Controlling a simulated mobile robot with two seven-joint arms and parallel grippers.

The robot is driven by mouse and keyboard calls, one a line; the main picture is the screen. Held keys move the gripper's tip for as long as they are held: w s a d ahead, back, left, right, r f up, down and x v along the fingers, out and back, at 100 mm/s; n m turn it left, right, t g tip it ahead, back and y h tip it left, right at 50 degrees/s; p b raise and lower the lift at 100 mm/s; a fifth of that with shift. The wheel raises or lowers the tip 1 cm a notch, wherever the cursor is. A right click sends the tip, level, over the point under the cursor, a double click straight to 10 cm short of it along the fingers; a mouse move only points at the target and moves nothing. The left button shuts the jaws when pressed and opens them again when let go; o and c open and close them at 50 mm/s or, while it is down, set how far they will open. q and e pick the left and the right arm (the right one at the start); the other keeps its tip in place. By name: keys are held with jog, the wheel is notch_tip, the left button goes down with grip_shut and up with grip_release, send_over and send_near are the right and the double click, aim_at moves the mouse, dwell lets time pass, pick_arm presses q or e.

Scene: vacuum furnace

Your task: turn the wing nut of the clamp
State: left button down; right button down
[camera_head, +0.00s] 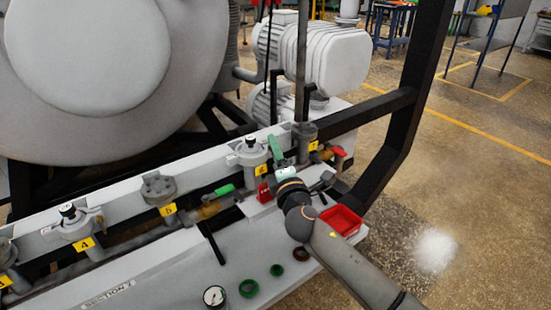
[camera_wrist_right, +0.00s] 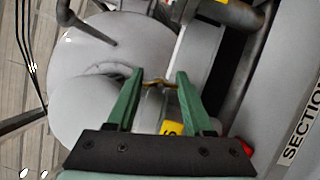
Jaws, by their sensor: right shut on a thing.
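My right gripper (camera_head: 272,143) reaches in from the lower right of the head view. Its green fingers are beside the grey fitting (camera_head: 248,152) above a yellow number tag (camera_head: 262,170). In the right wrist view the two green fingers (camera_wrist_right: 158,76) stand apart, with a small brass-coloured wing nut (camera_wrist_right: 158,84) between their tips; the gripper is shut on it. In the head view the wing nut is hidden by the gripper, and the clamp body cannot be made out clearly. My left gripper is not in view.
Valves and flanges line the grey rail, including a green-handled valve (camera_head: 224,190) and a red-handled one (camera_head: 335,152). A red tray (camera_head: 341,221), green rings (camera_head: 249,288) and a gauge (camera_head: 214,296) are on the panel. A black frame post (camera_head: 405,120) stands at the right.

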jog(key=n+y+b, duration=0.1)
jog(key=n+b, duration=0.1)
jog(key=n, duration=0.1)
jog(key=shift+f+t, duration=0.2)
jog(key=shift+t, duration=0.2)
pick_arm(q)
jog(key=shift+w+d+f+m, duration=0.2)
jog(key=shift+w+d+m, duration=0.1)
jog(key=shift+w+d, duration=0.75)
pick_arm(e)
jog(key=shift+r, duration=0.2)
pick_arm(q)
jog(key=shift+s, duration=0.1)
pick_arm(e)
jog(key=shift+c, duration=1.4)
grip_release()
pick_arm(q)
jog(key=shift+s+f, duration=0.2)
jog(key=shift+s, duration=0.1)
pick_arm(e)
jog(key=shift+s, duration=0.15)
pick_arm(q)
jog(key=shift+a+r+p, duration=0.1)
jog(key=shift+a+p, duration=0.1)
jog(key=shift+p, duration=0.15)
pick_arm(e)
jog(key=v, duration=1.2)
